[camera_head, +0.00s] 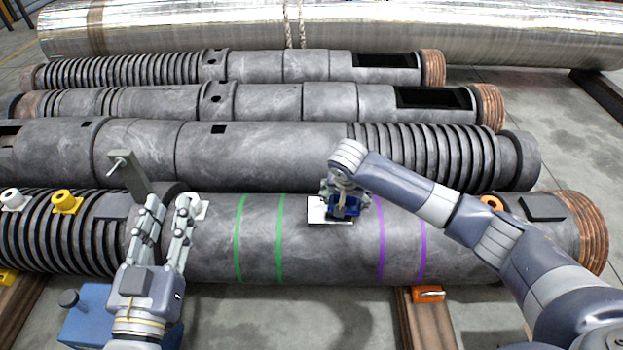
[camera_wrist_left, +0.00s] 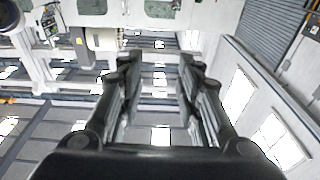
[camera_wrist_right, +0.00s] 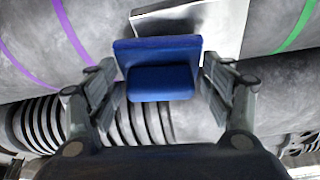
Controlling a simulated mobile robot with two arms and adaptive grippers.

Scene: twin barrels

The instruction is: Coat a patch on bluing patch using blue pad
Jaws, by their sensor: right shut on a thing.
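The blue pad (camera_wrist_right: 162,84) is a dark blue block with a wider plate, held between the fingers of my right gripper (camera_head: 343,197). It also shows in the head view (camera_head: 345,210). A pale, shiny square patch (camera_head: 316,216) lies on the nearest barrel between the green and purple bands. In the right wrist view the patch (camera_wrist_right: 228,28) shows behind the pad, partly hidden by it. The pad is over or against the patch; I cannot tell if they touch. My left gripper (camera_head: 170,207) is open and empty, pointing up at the barrel's left part.
The nearest barrel (camera_head: 210,250) carries green bands (camera_head: 239,240) and purple bands (camera_head: 380,240). White (camera_head: 13,199) and yellow (camera_head: 66,201) fittings sit at its left. A grey bracket (camera_head: 130,172) stands beside my left gripper. More barrels lie behind.

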